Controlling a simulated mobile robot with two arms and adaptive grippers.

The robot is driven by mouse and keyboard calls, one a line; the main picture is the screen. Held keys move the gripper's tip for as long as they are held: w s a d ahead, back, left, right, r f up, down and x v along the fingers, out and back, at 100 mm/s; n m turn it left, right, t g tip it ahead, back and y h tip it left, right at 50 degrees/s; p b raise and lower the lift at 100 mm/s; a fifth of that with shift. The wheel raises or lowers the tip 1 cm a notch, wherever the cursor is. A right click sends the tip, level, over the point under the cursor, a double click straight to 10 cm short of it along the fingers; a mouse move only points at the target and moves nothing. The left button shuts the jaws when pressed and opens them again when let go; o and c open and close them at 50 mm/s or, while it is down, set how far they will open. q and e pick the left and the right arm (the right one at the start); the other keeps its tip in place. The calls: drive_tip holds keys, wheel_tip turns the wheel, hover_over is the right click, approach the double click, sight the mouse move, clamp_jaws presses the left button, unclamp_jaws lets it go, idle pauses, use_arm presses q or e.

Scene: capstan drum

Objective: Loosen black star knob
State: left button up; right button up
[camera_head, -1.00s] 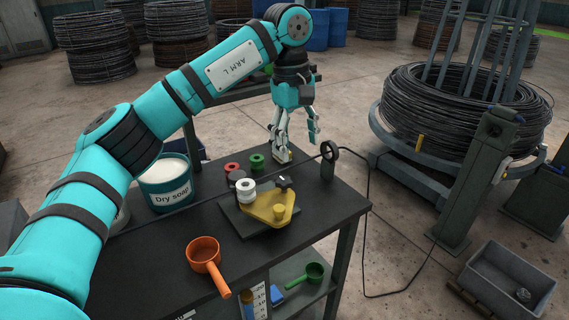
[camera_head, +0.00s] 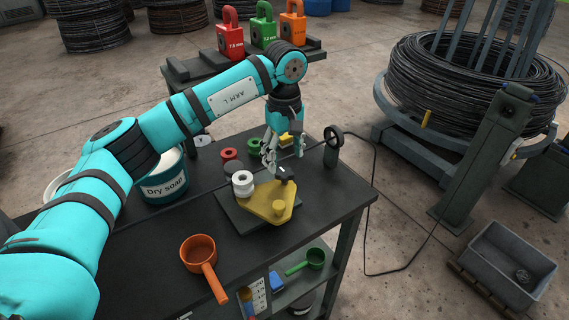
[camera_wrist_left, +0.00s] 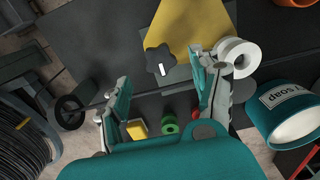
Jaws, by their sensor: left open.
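The black star knob (camera_head: 286,174) sits at the back corner of the yellow triangular plate (camera_head: 263,203) on the bench. In the left wrist view the black star knob (camera_wrist_left: 160,60) shows its lobes and a white mark on top. My left gripper (camera_head: 283,168) is above the back of the plate, pointing down. In the left wrist view the left gripper (camera_wrist_left: 160,88) is open, with its two fingers apart and the knob showing between and just beyond their tips. I cannot tell the height gap from fingers to knob. The right gripper is in no view.
A white roller (camera_head: 243,184) stands on the plate beside the knob. Red (camera_head: 228,154) and green (camera_head: 254,147) spools lie behind. A small handwheel (camera_head: 333,137) stands at the right edge. A soap bucket (camera_head: 165,180) is left; an orange ladle (camera_head: 199,254) is in front.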

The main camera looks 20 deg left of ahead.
sight(285, 172)
use_arm(q)
wheel_tip(285, 172, down, 4)
drive_tip(key=shift+r+p, duration=0.2)
drive_tip(key=shift+p, duration=0.15)
drive_tip(key=shift+f, duration=0.45)
drive_tip(key=shift+d, duration=0.1)
drive_tip(key=shift+c, duration=1.4)
drive_tip(key=c, duration=0.9)
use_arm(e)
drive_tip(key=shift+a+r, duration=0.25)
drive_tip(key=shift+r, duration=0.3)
